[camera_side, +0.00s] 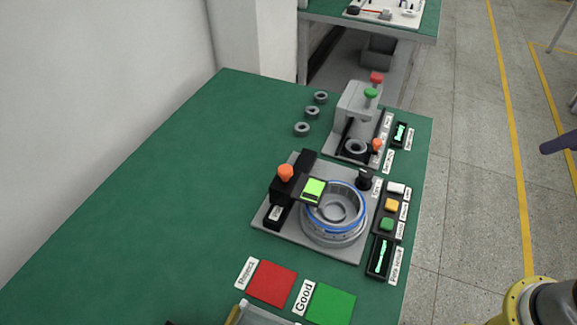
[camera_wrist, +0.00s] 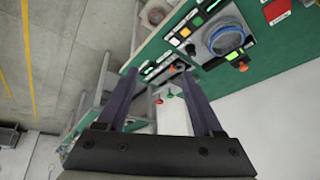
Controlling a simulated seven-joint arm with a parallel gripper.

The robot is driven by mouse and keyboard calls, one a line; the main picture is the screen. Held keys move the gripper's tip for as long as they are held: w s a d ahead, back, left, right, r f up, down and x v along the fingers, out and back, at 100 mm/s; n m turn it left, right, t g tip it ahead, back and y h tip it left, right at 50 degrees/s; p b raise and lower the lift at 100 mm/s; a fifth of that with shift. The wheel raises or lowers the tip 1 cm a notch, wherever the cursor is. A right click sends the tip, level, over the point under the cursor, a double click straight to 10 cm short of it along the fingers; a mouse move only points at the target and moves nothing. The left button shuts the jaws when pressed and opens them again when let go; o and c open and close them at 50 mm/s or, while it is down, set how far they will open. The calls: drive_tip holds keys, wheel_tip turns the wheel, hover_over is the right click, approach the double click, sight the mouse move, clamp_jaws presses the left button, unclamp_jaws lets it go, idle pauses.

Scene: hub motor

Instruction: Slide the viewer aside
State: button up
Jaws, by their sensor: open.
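The viewer (camera_side: 289,184) is a black block with an orange knob and a lit green screen (camera_side: 314,189). It stands on the grey base plate of the hub motor station, and its screen reaches over the left rim of the round grey hub motor (camera_side: 333,232), which has a blue ring. In the wrist view the viewer's green screen (camera_wrist: 236,56) and the hub motor's blue ring (camera_wrist: 227,41) show at the upper right. My gripper (camera_wrist: 158,73) is open and empty, well away from the viewer.
Buttons (camera_side: 390,206) and a small display (camera_side: 380,258) line the station's right side. A second station (camera_side: 358,115) with green and red knobs stands behind. Several small rings (camera_side: 312,112) lie nearby. Red (camera_side: 271,283) and green (camera_side: 330,303) pads lie in front. The table's left is clear.

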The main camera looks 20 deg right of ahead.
drive_tip(key=w+a+r+g, duration=0.1)
drive_tip(key=w+a+r, duration=0.3)
drive_tip(key=w+r, duration=0.6)
drive_tip(key=n+g, duration=0.2)
drive_tip(key=g, duration=0.2)
hover_over(285, 168)
wheel_tip(285, 168, down, 17)
wheel_tip(285, 168, down, 14)
drive_tip(key=shift+s+r, duration=0.1)
drive_tip(key=shift+r, duration=0.15)
clamp_jaws()
